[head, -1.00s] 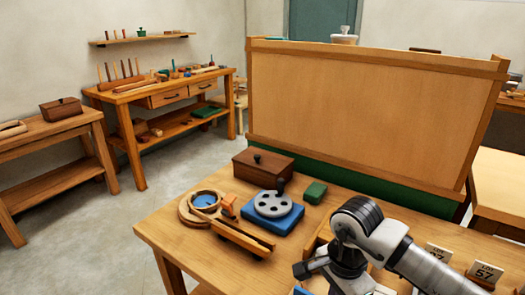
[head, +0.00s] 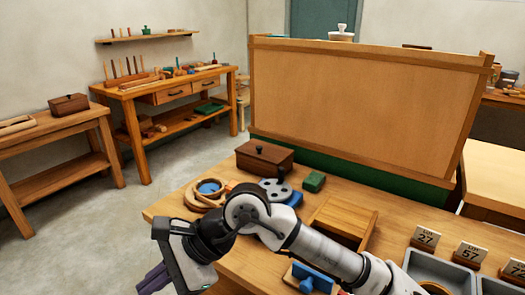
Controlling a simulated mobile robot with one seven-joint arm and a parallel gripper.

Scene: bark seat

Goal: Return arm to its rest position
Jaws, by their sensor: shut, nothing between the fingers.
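My arm crosses the near part of the workbench (head: 388,213) in the head view, reaching from the lower right toward the left. My gripper (head: 154,280) is at the lower left, at the bench's near-left edge, with its dark fingers pointing down and left. The fingers are together with nothing seen between them.
A brown lidded box (head: 264,158), a round wooden piece with a blue centre (head: 209,188), a green block (head: 314,181) and an open wooden box (head: 342,217) stand on the bench. Grey trays (head: 440,272) and lot cards (head: 468,254) are at the right. A tall panel (head: 360,105) stands behind.

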